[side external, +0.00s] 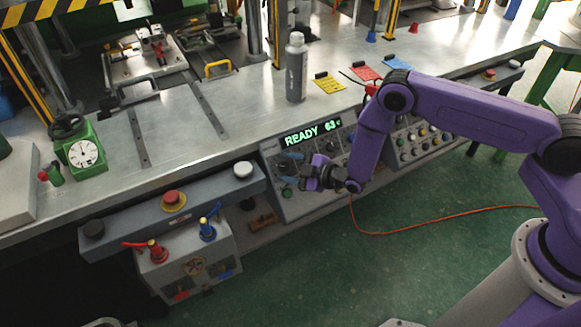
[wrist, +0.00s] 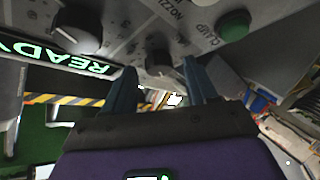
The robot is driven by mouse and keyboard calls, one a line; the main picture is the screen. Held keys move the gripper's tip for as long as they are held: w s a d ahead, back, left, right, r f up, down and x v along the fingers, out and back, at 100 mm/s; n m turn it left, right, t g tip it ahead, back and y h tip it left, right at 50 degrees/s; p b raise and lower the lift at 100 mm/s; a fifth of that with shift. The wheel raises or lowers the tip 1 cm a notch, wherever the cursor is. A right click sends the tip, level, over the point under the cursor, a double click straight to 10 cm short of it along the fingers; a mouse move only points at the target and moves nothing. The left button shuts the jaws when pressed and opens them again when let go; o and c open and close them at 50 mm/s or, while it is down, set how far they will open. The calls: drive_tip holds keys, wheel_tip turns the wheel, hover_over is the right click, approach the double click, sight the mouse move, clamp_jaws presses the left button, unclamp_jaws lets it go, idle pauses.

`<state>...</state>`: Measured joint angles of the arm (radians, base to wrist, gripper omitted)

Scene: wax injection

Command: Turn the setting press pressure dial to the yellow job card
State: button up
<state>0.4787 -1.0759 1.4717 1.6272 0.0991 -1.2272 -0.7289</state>
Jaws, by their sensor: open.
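My gripper (side external: 312,180) is in front of the sloped control panel (side external: 275,152), just below its lit display (side external: 311,133) reading "READY 63". In the wrist view my gripper (wrist: 160,76) is open, with its two fingers apart. A dark knob (wrist: 160,62) shows between the fingertips; whether they touch it I cannot tell. Another dark knob (wrist: 78,30) is up and left of it, by the display (wrist: 50,57). The yellow card (side external: 328,85) lies on the bench above the panel. No pressure label is readable, and my gripper hides part of the panel.
A red card (side external: 366,73) and a blue card (side external: 397,62) lie right of the yellow one. A grey bottle (side external: 296,70) stands nearby. A round gauge (side external: 83,153) on a green body is at left. A green button (wrist: 235,25) is near the right finger.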

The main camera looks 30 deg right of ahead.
drive_tip(key=c, duration=1.1)
drive_tip(key=shift+o, duration=0.3)
drive_tip(key=shift+m, duration=0.3)
drive_tip(key=m+t, duration=0.1)
drive_tip(key=m+h, duration=0.1)
drive_tip(key=m, duration=0.1)
drive_tip(key=shift+s+a+f+t, duration=0.1)
drive_tip(key=shift+s+a+t, duration=0.1)
drive_tip(key=shift+t, duration=0.2)
drive_tip(key=m+t+h, duration=0.1)
drive_tip(key=m+h, duration=0.1)
drive_tip(key=m, duration=0.1)
drive_tip(key=m+h, duration=0.2)
drive_tip(key=m, duration=0.2)
drive_tip(key=shift+a+t, duration=0.2)
drive_tip(key=shift+t, duration=0.2)
drive_tip(key=m+h, duration=0.2)
drive_tip(key=m, duration=0.1)
drive_tip(key=m+h, duration=0.1)
drive_tip(key=m, duration=0.2)
drive_tip(key=shift+a+h, duration=0.15)
drive_tip(key=shift+h, duration=0.25)
drive_tip(key=shift+w+a+m+g+h, duration=0.1)
drive_tip(key=shift+m+g+h, duration=0.2)
drive_tip(key=shift+m+h, duration=0.85)
drive_tip(key=shift+a+m+g+h, duration=0.1)
drive_tip(key=shift+m+g+h, duration=0.3)
drive_tip(key=shift+m, duration=1.45)
